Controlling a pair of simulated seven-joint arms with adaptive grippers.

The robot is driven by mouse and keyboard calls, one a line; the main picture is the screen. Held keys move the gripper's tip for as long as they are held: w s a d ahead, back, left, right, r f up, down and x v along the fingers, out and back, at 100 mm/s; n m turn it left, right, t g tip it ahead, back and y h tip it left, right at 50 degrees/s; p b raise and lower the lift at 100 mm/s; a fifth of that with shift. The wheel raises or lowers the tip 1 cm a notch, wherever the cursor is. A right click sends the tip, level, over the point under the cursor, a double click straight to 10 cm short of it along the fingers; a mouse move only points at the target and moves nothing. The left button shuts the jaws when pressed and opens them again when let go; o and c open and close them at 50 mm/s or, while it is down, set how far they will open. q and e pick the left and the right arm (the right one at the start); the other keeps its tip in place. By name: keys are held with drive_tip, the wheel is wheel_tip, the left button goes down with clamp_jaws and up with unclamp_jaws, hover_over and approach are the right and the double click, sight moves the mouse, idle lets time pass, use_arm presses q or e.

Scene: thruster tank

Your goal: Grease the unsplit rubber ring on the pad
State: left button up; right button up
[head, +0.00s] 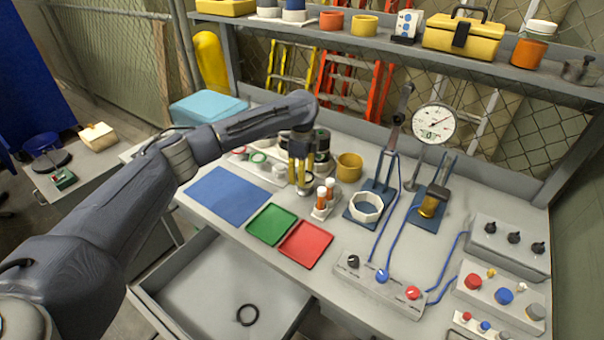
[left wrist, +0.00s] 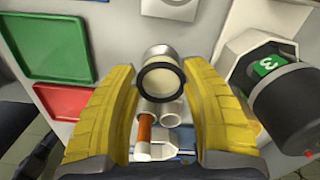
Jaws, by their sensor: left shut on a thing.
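My left gripper (head: 302,186) is low over the bench, beside a small rack of orange-and-white tubes (head: 322,193). In the left wrist view, its yellow fingers (left wrist: 163,85) are shut on a small pale metallic cylinder with a dark-rimmed round end (left wrist: 160,72); I cannot tell exactly what it is. A black ring (head: 248,314) lies in the open drawer; whether it is split is too small to tell. A blue pad (head: 226,195), a green pad (head: 271,225) and a red pad (head: 306,244) lie bare on the bench where visible. My right gripper is not in view.
A white holder with coloured rings (head: 262,168) stands behind the blue pad. A yellow cup (head: 348,166), a white nut-shaped piece (head: 366,207) and a dial gauge (head: 434,123) are to the right. A control box with blue cables (head: 380,284) is at the front. The open drawer (head: 205,285) juts out.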

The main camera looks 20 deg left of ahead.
use_arm(q)
drive_tip(key=shift+f, duration=0.6)
idle(0.9)
drive_tip(key=n, duration=0.4)
drive_tip(key=shift+n, duration=0.3)
drive_tip(key=m, duration=0.4)
drive_tip(key=shift+m, duration=0.3)
drive_tip(key=m, duration=0.4)
drive_tip(key=shift+f+m, duration=0.1)
drive_tip(key=shift+m, duration=0.2)
